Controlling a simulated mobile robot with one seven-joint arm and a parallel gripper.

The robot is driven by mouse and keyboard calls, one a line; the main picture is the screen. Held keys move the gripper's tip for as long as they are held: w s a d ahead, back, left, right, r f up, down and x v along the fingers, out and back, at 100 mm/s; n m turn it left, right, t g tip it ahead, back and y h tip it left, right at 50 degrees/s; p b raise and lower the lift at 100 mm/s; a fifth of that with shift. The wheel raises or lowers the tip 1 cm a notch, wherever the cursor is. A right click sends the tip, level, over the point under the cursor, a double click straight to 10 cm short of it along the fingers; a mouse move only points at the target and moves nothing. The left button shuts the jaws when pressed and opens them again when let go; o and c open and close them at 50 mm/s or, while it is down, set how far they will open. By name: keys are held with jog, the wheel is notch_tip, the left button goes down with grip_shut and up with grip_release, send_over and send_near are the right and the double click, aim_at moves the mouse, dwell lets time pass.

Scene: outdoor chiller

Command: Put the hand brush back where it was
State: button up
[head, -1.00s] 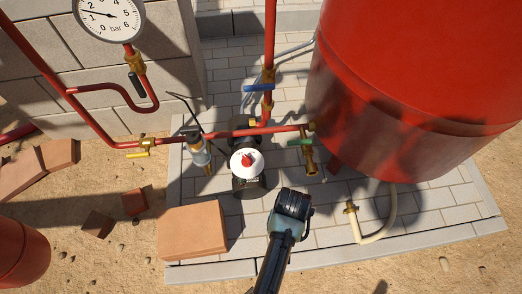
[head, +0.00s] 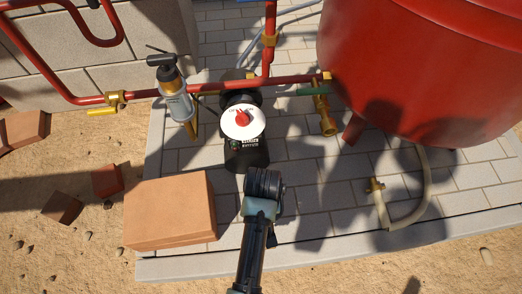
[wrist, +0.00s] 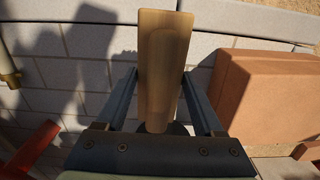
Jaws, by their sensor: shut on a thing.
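The hand brush (wrist: 165,65) shows in the wrist view as a long pale wooden piece with a raised middle part. It stands between the two dark fingers of my gripper (wrist: 160,78), which are shut on it. Its lower end runs into shadow near the gripper's base, and I cannot see bristles. In the head view my arm's end (head: 262,190) hangs over the grey paved slab (head: 300,225), between the terracotta block and the hose. The brush and fingertips are hidden there by my arm. I cannot tell how high the brush is above the paving.
The terracotta block (head: 170,210) lies left of my arm; it is at right in the wrist view (wrist: 270,95). Ahead stand a pump with a white dial (head: 243,122), red pipes and a brass valve (head: 325,115). A red tank (head: 420,60) and pale hose (head: 425,190) are right.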

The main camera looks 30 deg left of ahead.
jog(key=shift+a+f+b, duration=0.15)
jog(key=shift+f+b, duration=0.25)
jog(key=shift+f, duration=0.35)
notch_tip(320, 180, down, 10)
jog(key=b, duration=0.7)
jog(key=shift+r, duration=0.25)
jog(key=shift+f, duration=0.2)
jog(key=o, duration=1.4)
jog(key=shift+o, duration=0.2)
jog(key=shift+r, duration=0.15)
notch_tip(320, 180, up, 12)
jog(key=p, duration=0.8)
